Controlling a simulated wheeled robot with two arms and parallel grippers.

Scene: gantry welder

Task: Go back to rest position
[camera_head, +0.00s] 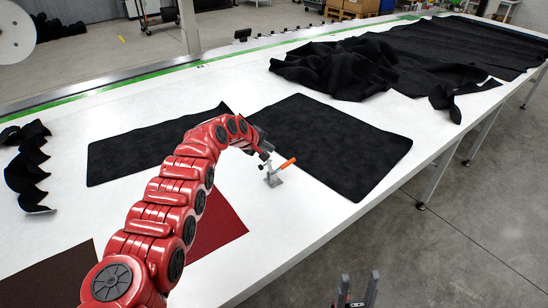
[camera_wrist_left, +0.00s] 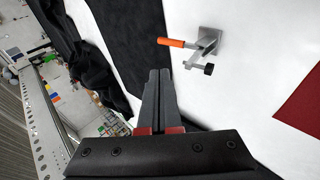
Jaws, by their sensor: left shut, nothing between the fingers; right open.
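My left gripper (camera_head: 262,150) is at the end of the red arm, above the white table (camera_head: 285,230). In the left wrist view its two fingers (camera_wrist_left: 159,88) are together with nothing between them. A metal toggle clamp with an orange handle (camera_head: 274,176) stands on the table just beside the left gripper. The clamp also shows in the left wrist view (camera_wrist_left: 205,45), apart from the fingertips. My right gripper (camera_head: 357,291) is at the bottom edge of the head view, with its fingers apart and empty, in front of the table over the grey floor.
Black fabric panels (camera_head: 340,145) lie flat near the clamp. A crumpled black fabric heap (camera_head: 335,68) lies farther back. A red fabric piece (camera_head: 218,225) is partly behind my left arm. Black scraps (camera_head: 27,170) lie at the left. The floor right of the table is clear.

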